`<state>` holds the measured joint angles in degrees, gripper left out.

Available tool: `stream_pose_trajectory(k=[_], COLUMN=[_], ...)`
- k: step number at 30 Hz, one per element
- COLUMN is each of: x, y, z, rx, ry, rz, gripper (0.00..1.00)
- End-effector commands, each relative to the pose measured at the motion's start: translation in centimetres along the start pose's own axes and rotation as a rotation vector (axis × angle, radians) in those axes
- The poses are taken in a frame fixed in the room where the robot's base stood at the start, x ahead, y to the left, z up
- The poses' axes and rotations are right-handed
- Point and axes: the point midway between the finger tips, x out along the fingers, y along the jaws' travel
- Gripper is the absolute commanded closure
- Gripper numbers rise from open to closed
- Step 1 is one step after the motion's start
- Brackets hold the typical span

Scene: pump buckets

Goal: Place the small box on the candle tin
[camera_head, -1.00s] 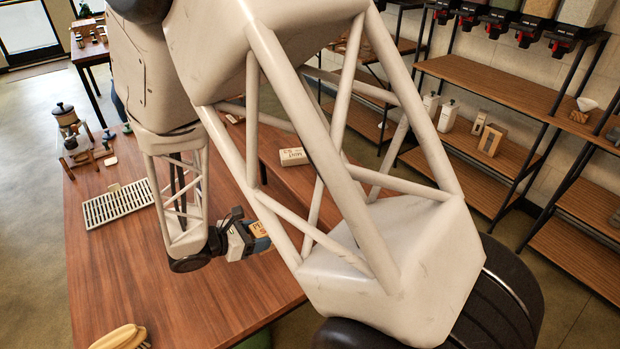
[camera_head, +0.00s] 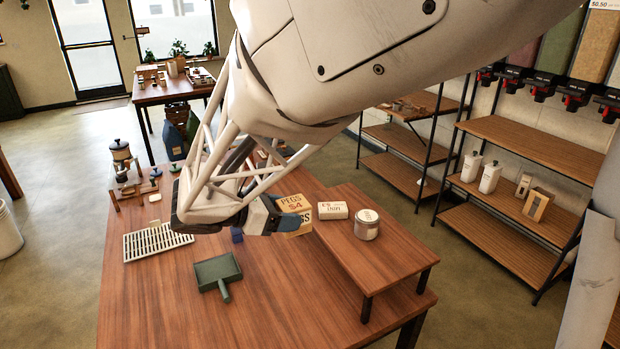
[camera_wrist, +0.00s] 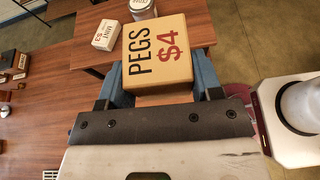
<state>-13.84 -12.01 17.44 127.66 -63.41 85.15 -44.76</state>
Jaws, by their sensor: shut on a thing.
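My gripper (camera_wrist: 157,88) is shut on a tan cardboard box (camera_wrist: 157,50) printed "PEGS $4", one finger on each side of it. In the head view the gripper (camera_head: 265,215) holds this box (camera_head: 294,205) near the left edge of the raised wooden shelf, with the near finger partly hiding it. The candle tin (camera_head: 367,225), a round pale tin with a light lid, stands upright on the shelf to the right of the held box. The tin also shows beyond the box at the top of the wrist view (camera_wrist: 142,8). Box and tin are apart.
A small white box (camera_head: 333,210) printed "MINT $3" lies on the raised shelf (camera_head: 385,268) between the held box and the tin. A green dustpan (camera_head: 218,272) and a white slatted rack (camera_head: 155,242) lie on the lower table. The shelf front is clear.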

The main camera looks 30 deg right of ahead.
Motion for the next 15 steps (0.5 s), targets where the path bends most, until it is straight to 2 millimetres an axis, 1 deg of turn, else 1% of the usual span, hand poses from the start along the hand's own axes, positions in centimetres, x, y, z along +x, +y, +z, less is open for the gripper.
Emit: stream_pose_trajectory(k=[1, 3, 11, 15], x=[-0.4, -0.6, 2.5, 4.4], y=[0.0, -0.1, -1.0, -1.8], z=[1.1, 2.1, 3.1, 4.0], rx=[0.002, 0.000, 0.001, 0.003], ry=[0.001, 0.001, 0.003, 0.004], rz=[0.001, 0.000, 0.000, 0.003], gripper=[0.64, 0.64, 0.64, 0.64])
